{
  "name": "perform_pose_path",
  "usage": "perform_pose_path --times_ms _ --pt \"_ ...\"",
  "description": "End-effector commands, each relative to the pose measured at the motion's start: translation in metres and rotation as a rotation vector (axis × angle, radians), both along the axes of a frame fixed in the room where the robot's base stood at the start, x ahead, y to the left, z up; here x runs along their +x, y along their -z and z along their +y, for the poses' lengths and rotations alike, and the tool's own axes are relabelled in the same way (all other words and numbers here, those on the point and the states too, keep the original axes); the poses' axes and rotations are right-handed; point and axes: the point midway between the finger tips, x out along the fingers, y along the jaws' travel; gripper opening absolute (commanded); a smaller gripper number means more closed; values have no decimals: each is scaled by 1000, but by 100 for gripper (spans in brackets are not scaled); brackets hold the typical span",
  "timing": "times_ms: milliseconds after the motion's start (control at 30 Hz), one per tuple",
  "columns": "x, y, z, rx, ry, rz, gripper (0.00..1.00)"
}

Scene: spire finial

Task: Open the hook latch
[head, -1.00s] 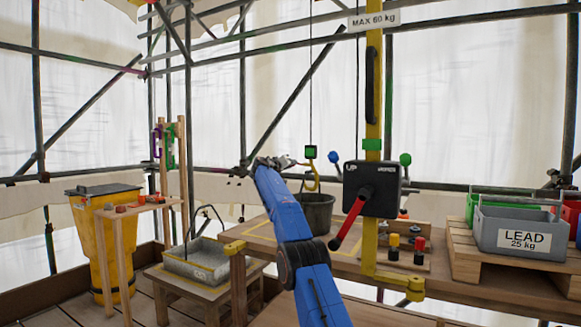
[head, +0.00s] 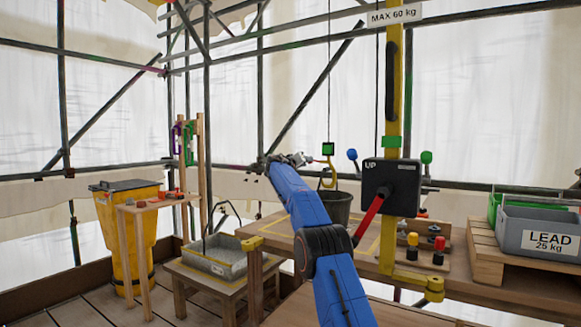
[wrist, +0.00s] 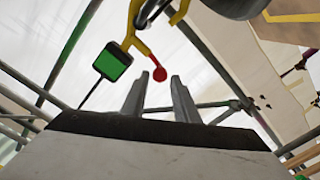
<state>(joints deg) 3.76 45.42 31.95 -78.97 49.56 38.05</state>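The yellow hook (head: 328,178) hangs on a thin line below a green-faced block (head: 328,149), at the dark bucket (head: 337,207). In the wrist view the hook (wrist: 133,22) is at the top, beside the block (wrist: 112,64). A yellow lever with a red round knob (wrist: 159,74) sticks out from it towards my gripper. My gripper (wrist: 157,82) is open; the knob shows between and just past its two fingertips, with no visible grip. In the head view my gripper (head: 314,160) is just left of the hook. Contact with the knob cannot be told.
A yellow post with a black UP box (head: 390,187) and red crank (head: 368,218) stands right of the hook. A grey LEAD crate (head: 538,232) is on a pallet at right. A grey tray (head: 215,260) and yellow bin (head: 128,230) are at left.

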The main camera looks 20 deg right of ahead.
Motion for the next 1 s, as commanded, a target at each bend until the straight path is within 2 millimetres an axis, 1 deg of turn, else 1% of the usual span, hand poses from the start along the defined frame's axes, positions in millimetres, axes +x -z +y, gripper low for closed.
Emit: perform_pose_path --times_ms 267,467,800,1000 --pt "-21 0 27 0 -2 1 27" --pt "-40 0 52 0 -3 1 27" --pt "-77 1 100 1 -3 1 27" --pt "-88 1 115 0 -2 1 27"
